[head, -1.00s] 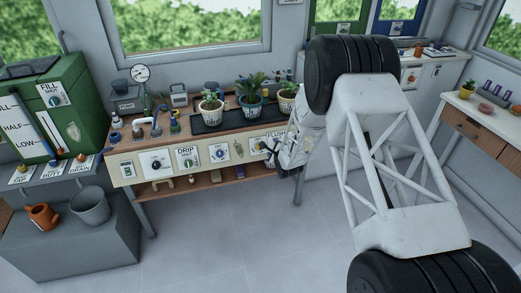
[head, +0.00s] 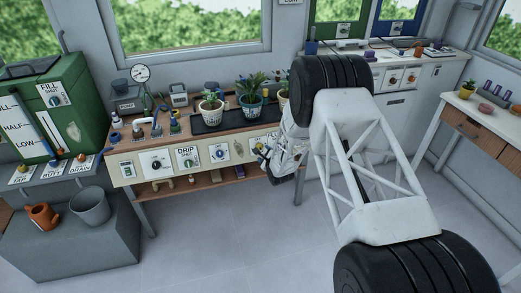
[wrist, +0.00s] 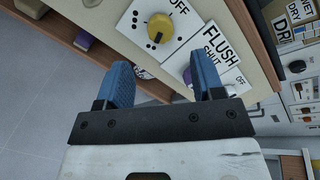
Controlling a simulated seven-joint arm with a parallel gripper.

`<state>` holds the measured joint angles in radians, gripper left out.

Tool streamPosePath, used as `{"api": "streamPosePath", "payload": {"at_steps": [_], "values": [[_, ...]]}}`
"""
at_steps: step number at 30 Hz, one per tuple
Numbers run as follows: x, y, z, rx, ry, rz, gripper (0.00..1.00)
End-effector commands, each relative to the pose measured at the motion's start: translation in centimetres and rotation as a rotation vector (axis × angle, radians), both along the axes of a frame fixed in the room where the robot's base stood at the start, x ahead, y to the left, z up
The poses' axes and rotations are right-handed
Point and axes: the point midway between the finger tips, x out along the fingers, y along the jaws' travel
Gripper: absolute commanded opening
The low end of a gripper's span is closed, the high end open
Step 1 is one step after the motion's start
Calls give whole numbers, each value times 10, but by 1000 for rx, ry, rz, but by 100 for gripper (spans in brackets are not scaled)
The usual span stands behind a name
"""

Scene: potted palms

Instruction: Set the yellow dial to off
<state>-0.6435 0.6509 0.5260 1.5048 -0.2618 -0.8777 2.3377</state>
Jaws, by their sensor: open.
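The yellow dial (wrist: 160,28) is a round knob on a white plate on the bench's front panel, with OFF printed at its upper right and black dots around it in the wrist view. I cannot tell for sure which mark it points at. My gripper (wrist: 161,62) has two blue fingers, apart and empty. The dial lies beyond the fingertips in the wrist view, with no contact visible. In the head view my gripper (head: 264,154) is at the panel's right part, partly hidden by my arm.
A FLUSH SHUT plate (wrist: 215,50) with a purple knob sits beside the yellow dial, partly behind the right finger. More dials, including DRIP (head: 188,162), line the panel to the left. Potted palms (head: 250,90) stand on the bench above. The floor in front is clear.

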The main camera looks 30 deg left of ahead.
Motion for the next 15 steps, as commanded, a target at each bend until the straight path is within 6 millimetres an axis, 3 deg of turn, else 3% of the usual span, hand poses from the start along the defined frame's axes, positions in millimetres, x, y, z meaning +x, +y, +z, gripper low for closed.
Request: {"api": "streamPosePath", "payload": {"at_steps": [15], "values": [[31, 35, -12, -1, -1, 0, 62]]}}
